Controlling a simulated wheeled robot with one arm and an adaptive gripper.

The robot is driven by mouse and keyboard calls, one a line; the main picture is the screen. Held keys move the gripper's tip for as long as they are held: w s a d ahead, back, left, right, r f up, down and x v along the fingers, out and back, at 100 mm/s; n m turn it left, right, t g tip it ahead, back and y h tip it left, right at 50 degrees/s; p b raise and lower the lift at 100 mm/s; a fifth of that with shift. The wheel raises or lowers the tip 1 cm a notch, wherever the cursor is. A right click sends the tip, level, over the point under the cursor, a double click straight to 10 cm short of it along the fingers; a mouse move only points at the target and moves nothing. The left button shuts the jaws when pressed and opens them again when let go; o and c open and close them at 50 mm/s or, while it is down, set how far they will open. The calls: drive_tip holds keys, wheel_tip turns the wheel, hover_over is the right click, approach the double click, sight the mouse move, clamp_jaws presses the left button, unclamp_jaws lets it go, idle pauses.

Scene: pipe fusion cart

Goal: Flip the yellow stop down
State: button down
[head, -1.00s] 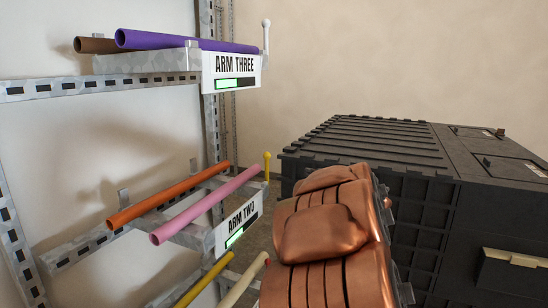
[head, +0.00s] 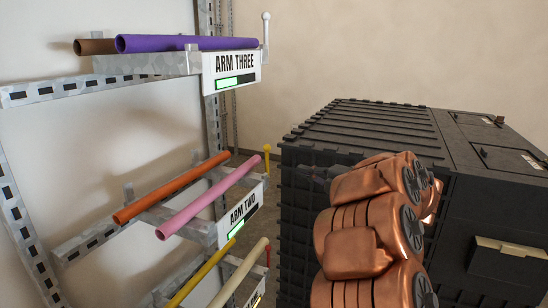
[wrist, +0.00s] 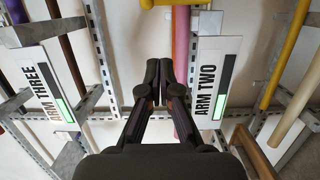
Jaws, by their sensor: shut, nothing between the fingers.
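The yellow stop (head: 267,158) stands upright at the outer end of the ARM TWO bracket, beside its sign (head: 243,212). In the wrist view part of the yellow stop (wrist: 147,3) shows at the top edge, cut off by the frame. My gripper (wrist: 158,68) is shut and empty, its fingertips left of the ARM TWO sign (wrist: 213,82) and below the stop in that view. In the head view my gripper (head: 312,172) is a small dark shape right of the stop, apart from it and partly hidden by my copper-coloured arm.
ARM TWO bears an orange pipe (head: 170,188) and a pink pipe (head: 210,197). Above, ARM THREE (head: 235,66) has a purple pipe (head: 185,43) and a raised white stop (head: 266,30). A yellow pipe (head: 205,276) lies below. A large black case (head: 370,130) stands right.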

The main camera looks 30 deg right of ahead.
drive_tip(key=shift+w, duration=0.1)
drive_tip(key=p, duration=0.4)
approach(267, 163)
drive_tip(key=w+a+r, duration=0.3)
drive_tip(key=w+a, duration=0.1)
drive_tip(key=a, duration=0.1)
drive_tip(key=shift+w+d+p, duration=0.35)
drive_tip(key=shift+w+d, duration=0.6)
drive_tip(key=shift+w, duration=0.2)
drive_tip(key=shift+w+r, duration=0.1)
